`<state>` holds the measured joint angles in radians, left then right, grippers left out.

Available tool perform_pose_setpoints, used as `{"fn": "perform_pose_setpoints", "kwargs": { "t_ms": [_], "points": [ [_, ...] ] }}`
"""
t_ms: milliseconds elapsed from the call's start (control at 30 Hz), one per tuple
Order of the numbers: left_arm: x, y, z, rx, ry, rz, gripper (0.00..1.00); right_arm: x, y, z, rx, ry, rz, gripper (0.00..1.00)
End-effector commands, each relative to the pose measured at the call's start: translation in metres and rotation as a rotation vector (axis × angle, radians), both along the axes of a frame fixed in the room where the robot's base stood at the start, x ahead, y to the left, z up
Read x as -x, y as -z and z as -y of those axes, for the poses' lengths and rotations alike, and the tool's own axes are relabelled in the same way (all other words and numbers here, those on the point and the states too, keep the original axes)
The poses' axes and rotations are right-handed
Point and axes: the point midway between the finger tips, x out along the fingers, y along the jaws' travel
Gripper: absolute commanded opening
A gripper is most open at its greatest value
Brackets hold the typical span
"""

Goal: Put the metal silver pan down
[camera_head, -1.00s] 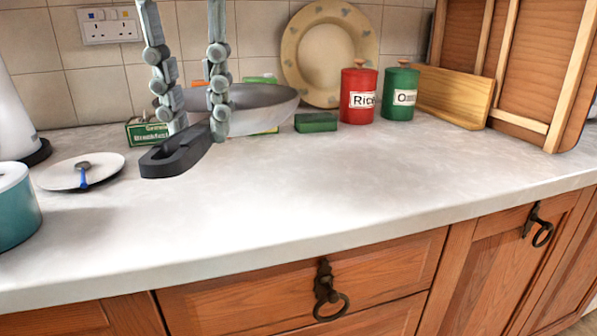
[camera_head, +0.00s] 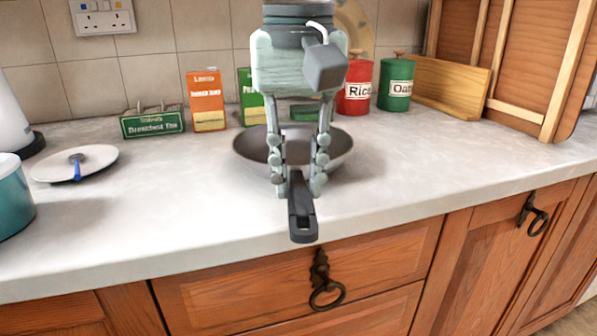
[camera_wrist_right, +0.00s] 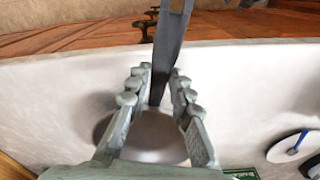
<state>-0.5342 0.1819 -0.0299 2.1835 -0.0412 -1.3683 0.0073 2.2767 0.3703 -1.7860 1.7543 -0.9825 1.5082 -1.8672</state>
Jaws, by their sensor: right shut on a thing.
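The silver pan (camera_head: 340,150) is at the middle of the counter (camera_head: 410,160) in the head view, its handle (camera_head: 303,215) pointing toward the front edge and reaching over it. My right gripper (camera_head: 297,190) comes down from above and is shut on the handle. The pan's bowl is partly hidden behind the gripper; whether its base touches the counter I cannot tell. In the right wrist view the fingers (camera_wrist_right: 158,88) lie on both sides of the handle (camera_wrist_right: 170,50), with part of the bowl (camera_wrist_right: 155,135) below. My left gripper is not in view.
An orange box (camera_head: 206,100), a green tea box (camera_head: 153,124), a red canister (camera_head: 356,88) and a green canister (camera_head: 396,84) stand at the back. A white plate with a spoon (camera_head: 75,163) and a teal pot (camera_head: 14,195) are at the left. The counter's right front is clear.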

Motion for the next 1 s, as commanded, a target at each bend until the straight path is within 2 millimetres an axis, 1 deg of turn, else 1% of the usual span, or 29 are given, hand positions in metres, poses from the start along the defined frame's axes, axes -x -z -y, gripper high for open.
{"fn": "perform_pose_setpoints", "kwargs": {
  "t_ms": [167, 200, 333, 633, 733, 867, 1000],
  "points": [
    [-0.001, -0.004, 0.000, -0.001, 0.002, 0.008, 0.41, 0.000, 0.000, 0.000, 0.000, 0.000, -0.001, 0.00],
    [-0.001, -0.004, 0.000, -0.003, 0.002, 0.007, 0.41, 0.001, 0.001, 0.000, 0.002, -0.001, -0.004, 0.25],
    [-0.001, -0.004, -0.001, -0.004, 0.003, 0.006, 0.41, 0.001, 0.001, 0.000, 0.002, -0.001, -0.003, 0.41],
    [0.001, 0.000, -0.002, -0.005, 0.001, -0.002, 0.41, 0.001, 0.000, 0.000, 0.001, 0.000, -0.002, 0.42],
    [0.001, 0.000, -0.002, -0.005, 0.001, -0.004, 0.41, 0.001, -0.006, 0.000, 0.001, 0.000, -0.002, 0.42],
    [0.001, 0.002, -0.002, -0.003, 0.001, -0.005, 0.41, 0.002, -0.027, -0.001, -0.002, 0.000, 0.000, 0.42],
    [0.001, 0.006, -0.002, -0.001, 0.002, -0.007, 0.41, 0.004, -0.058, -0.001, -0.002, 0.000, -0.002, 0.42]
  ]
}}
